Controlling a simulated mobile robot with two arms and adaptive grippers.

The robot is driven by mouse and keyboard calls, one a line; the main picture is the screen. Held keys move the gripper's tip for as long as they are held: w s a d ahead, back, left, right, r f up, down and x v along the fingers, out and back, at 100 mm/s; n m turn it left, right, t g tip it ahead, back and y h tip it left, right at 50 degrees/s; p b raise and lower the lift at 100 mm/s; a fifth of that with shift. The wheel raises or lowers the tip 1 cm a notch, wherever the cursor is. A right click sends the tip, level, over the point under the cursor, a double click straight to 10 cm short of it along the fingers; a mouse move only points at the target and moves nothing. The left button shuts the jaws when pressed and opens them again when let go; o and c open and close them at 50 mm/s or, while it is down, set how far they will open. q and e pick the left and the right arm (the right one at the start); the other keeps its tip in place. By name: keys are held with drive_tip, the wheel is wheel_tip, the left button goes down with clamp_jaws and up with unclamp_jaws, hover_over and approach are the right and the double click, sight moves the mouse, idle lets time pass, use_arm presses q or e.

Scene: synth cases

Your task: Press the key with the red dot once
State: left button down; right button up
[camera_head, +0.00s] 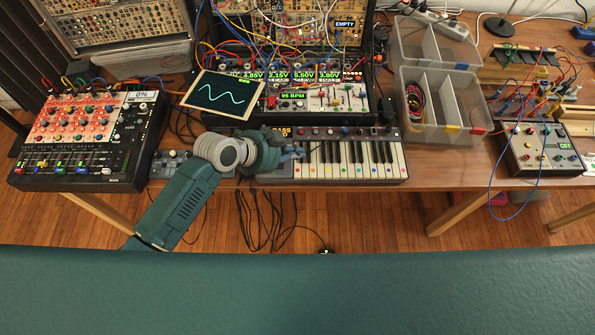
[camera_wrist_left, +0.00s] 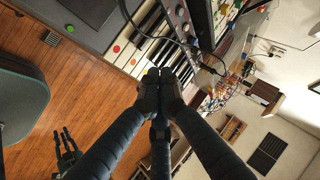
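The keyboard (camera_head: 345,160) lies on the table in the head view, with small coloured dots along the front of its white keys. Contact with a key cannot be told. My right gripper (camera_wrist_left: 66,142) shows over the floor, fingers apart and empty.
A tilted screen (camera_head: 222,95) and a rack of cabled modules (camera_head: 300,75) stand behind the keyboard. A red-panelled mixer (camera_head: 90,130) is at left. Clear plastic boxes (camera_head: 440,103) and a small grey device (camera_head: 541,148) are at right. Loose cables hang around.

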sight(296, 172)
use_arm(q)
wheel_tip(296, 172, down, 6)
drive_tip(key=b, duration=0.4)
drive_tip(key=shift+f, duration=0.1)
drive_tip(key=shift+f+b, duration=0.25)
drive_tip(key=shift+b, duration=0.15)
idle(0.5)
drive_tip(key=shift+f+b, duration=0.35)
drive_tip(key=shift+f, duration=0.15)
idle(0.6)
